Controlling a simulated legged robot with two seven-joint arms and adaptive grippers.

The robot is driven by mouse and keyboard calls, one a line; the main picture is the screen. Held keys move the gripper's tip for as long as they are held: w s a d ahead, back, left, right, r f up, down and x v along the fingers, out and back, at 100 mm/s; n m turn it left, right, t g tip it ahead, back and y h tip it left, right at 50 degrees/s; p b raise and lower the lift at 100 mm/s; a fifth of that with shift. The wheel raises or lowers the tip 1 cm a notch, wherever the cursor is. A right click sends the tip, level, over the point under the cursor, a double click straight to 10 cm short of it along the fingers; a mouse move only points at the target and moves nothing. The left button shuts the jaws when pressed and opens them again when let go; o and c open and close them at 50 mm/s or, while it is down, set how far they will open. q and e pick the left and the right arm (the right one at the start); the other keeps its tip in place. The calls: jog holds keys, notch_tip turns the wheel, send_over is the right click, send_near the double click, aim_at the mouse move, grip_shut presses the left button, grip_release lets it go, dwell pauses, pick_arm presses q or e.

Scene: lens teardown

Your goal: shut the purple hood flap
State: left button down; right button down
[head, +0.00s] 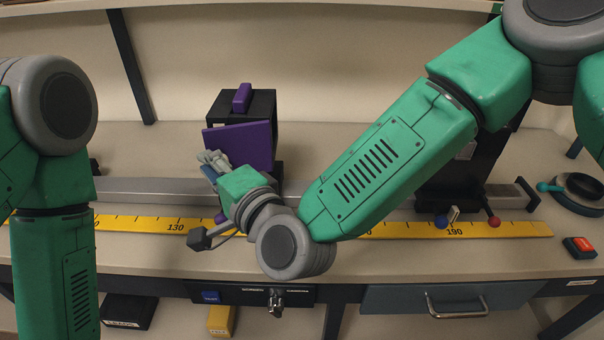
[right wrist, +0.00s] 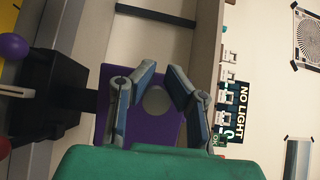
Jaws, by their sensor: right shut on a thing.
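The purple hood flap (head: 250,143) is a flat panel standing tilted at the front of a black box-shaped hood (head: 262,104). A gap shows between the flap and the hood, so it stands open. My right gripper (head: 208,160) is at the flap's left edge, shut on it; the exact contact is hard to see. In the right wrist view, the flap (right wrist: 160,128) lies behind my two fingers (right wrist: 163,78), with a pale round spot between them. My left arm shows at the left, but its gripper is out of view.
A grey rail (head: 140,190) and a yellow ruler (head: 400,230) run along the bench. A black stand with blue and red (head: 493,222) knobs is at the right. A dark round dish (head: 582,188) and a red-topped block (head: 579,248) lie farther right.

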jog(key=shift+w+d, duration=0.25)
jog(key=shift+w, duration=0.05)
